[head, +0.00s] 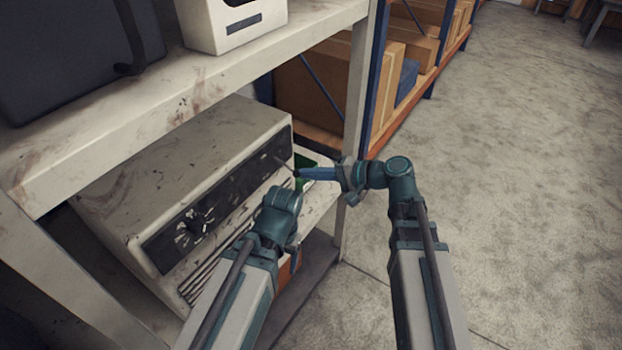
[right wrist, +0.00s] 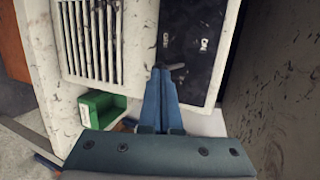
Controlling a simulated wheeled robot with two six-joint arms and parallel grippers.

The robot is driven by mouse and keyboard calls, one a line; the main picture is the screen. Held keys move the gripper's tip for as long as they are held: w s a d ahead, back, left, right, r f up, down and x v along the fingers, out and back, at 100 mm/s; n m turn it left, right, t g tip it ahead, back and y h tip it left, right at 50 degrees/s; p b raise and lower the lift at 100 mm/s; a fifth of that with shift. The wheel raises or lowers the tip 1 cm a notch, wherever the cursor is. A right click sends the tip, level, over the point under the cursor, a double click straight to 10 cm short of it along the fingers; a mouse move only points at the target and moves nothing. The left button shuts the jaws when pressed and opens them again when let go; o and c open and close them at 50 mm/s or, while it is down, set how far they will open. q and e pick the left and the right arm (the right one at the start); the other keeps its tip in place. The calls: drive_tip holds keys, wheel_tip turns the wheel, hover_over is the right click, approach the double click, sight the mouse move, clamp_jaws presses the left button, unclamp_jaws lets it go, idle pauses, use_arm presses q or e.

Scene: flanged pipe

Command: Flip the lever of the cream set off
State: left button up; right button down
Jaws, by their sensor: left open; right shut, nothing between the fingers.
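The cream set (head: 190,160) stands on the lower shelf with its black front panel (head: 215,205) facing my arms. In the right wrist view the small grey lever (right wrist: 177,67) sticks out of the black panel (right wrist: 190,35), beside partly readable white lettering. My right gripper (head: 299,173) is shut and empty at the panel's far right end. Its blue fingertips (right wrist: 160,72) are at the lever; I cannot tell whether they touch it. My left gripper (head: 293,243) is low in front of the set, its fingers largely hidden by its own wrist.
A green bin (right wrist: 100,110) stands beside the set. The upper shelf board (head: 190,90) overhangs the set, and a shelf post (head: 358,90) rises at right. The floor (head: 510,150) to the right is clear.

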use_arm(q)
drive_tip(key=shift+r, duration=0.15)
use_arm(e)
drive_tip(key=shift+r, duration=0.15)
use_arm(q)
drive_tip(key=shift+r+p, duration=0.7)
drive_tip(key=shift+p, duration=0.1)
use_arm(e)
drive_tip(key=shift+r, duration=0.65)
